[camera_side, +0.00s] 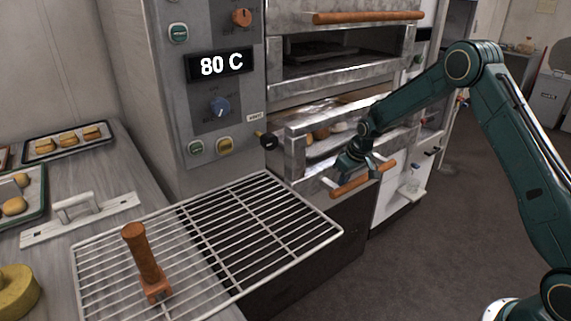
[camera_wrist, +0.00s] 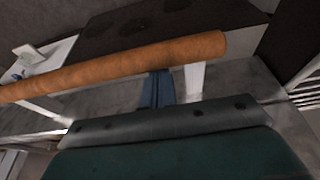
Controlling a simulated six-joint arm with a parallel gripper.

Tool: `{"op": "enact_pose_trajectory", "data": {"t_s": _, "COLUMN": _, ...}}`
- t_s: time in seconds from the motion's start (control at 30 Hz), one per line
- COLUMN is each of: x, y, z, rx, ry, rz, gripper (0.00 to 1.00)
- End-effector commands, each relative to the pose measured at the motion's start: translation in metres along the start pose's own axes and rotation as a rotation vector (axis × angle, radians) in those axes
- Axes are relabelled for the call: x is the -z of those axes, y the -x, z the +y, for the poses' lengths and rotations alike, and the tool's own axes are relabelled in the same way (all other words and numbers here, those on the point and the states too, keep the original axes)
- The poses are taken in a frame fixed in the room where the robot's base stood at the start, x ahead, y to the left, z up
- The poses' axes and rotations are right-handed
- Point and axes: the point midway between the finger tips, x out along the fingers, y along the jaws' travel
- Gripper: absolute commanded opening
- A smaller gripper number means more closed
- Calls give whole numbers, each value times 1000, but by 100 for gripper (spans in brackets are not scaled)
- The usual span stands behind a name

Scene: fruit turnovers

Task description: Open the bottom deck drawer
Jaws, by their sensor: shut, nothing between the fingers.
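The bottom deck drawer (camera_side: 297,153) is the lower metal front of the oven, with a window showing pale pastries inside. My gripper (camera_side: 356,163) is shut and empty at the handle. In the wrist view the blue fingers (camera_wrist: 158,90) reach up beside the post, their tips hidden behind the bar. Contact with the bar is unclear.
An upper deck (camera_side: 335,60) with its own wooden handle (camera_side: 368,18) is above. A wire rack (camera_side: 250,225) with a wooden-handled tool (camera_side: 144,258) sits left of the drawer. The floor (camera_side: 420,240) before the oven is clear.

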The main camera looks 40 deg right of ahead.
Motion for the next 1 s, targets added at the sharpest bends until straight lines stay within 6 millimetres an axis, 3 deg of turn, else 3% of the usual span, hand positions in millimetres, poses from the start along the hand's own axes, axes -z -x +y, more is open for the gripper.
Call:
{"op": "enact_pose_trajectory", "data": {"t_s": 0.57, "x": -92, "y": 27, "z": 1, "rx": 1, "ry": -5, "rz": -14, "gripper": 0}}
{"op": "enact_pose_trajectory", "data": {"t_s": 1.0, "x": -174, "y": 54, "z": 0, "rx": 1, "ry": -5, "rz": -12, "gripper": 0}}
